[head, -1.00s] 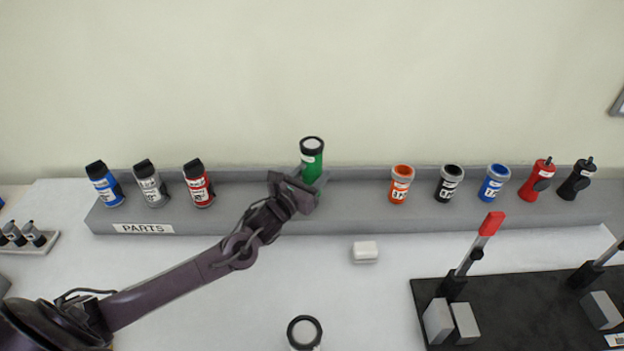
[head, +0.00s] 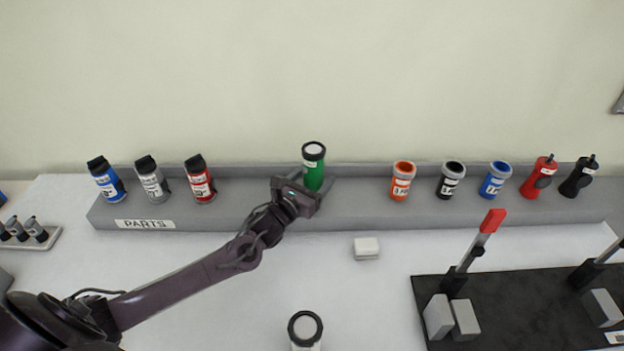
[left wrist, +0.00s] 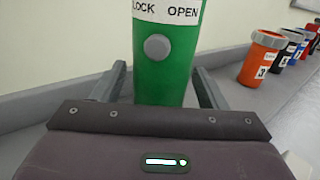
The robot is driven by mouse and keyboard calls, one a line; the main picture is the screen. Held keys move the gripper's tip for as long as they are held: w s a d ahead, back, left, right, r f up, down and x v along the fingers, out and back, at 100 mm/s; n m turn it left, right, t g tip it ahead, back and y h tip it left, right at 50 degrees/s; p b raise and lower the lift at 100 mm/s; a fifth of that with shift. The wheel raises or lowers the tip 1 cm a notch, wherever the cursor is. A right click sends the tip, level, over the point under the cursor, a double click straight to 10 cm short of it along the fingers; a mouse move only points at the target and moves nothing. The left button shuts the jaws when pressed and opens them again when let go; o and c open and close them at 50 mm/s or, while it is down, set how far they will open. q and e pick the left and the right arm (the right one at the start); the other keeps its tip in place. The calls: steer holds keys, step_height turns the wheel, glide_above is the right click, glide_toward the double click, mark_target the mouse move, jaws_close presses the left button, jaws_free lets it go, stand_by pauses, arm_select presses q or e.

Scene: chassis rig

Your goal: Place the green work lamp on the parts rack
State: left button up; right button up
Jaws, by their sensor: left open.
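The green work lamp (head: 314,172) stands upright on the grey parts rack (head: 250,212), between the red-labelled can and the orange container. Its lens faces up. My left gripper (head: 312,188) is at the lamp, open, with its fingers on either side of the lower body. In the left wrist view the lamp (left wrist: 167,60) rises between the two spread fingers, with a gap showing on each side; its base is hidden behind the gripper body. My right gripper is not in view.
On the rack stand blue, grey and red cans (head: 199,180) at left, and orange (head: 402,182), black and blue containers plus red and black bottles at right. A white block (head: 366,248), a white-bodied lamp (head: 305,329) and a black clamp board (head: 520,300) are in front.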

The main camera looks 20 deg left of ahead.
arm_select(q)
steer(key=shift+r, duration=0.3)
steer(key=s+a+b, duration=0.1)
steer(key=s, duration=1.1)
steer(key=shift+a+b, duration=0.3)
steer(key=shift+a, duration=0.05)
steer(key=shift+f, duration=0.15)
